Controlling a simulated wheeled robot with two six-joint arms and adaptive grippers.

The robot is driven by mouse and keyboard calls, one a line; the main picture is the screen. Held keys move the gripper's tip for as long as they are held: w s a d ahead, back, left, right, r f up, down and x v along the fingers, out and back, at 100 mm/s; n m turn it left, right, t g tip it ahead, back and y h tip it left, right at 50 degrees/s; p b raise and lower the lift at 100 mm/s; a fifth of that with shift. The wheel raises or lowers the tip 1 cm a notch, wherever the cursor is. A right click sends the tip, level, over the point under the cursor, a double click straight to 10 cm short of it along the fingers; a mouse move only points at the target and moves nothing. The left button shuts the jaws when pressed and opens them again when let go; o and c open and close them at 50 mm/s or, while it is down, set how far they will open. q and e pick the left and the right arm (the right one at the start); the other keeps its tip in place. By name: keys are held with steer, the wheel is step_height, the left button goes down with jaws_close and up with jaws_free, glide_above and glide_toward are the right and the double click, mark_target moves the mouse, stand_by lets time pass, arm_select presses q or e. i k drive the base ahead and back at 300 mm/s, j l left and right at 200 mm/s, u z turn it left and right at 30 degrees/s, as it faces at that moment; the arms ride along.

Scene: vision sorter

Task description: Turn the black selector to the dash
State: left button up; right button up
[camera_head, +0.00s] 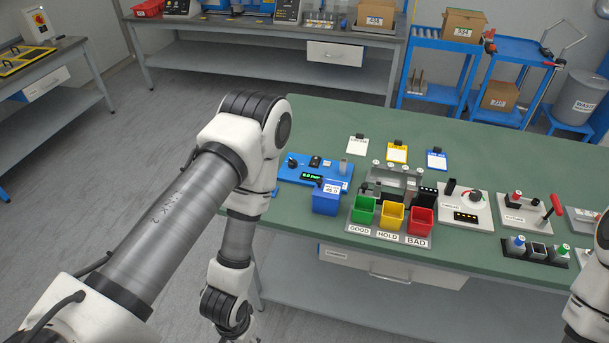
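A blue instrument box (338,184) stands at the left part of the green bench, with a small lit green display. A round black knob (293,162) sits at its left end; it looks like the black selector, but its marks and any dash are too small to read. My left arm (180,215) reaches in from the left, and its wrist hangs down in front of the bench edge, left of the box. The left gripper is below the picture. Only part of my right arm (588,315) shows at the lower right; its gripper is out of the picture.
A blue bin (326,201) stands before the instrument. Right of it are green (364,209), yellow (391,215) and red (420,221) bins marked GOOD, HOLD and BAD. White panels (466,208) with knobs and levers stand further right. The bench's back is mostly clear.

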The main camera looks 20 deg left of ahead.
mark_target(292, 162)
steer(key=u, duration=0.7)
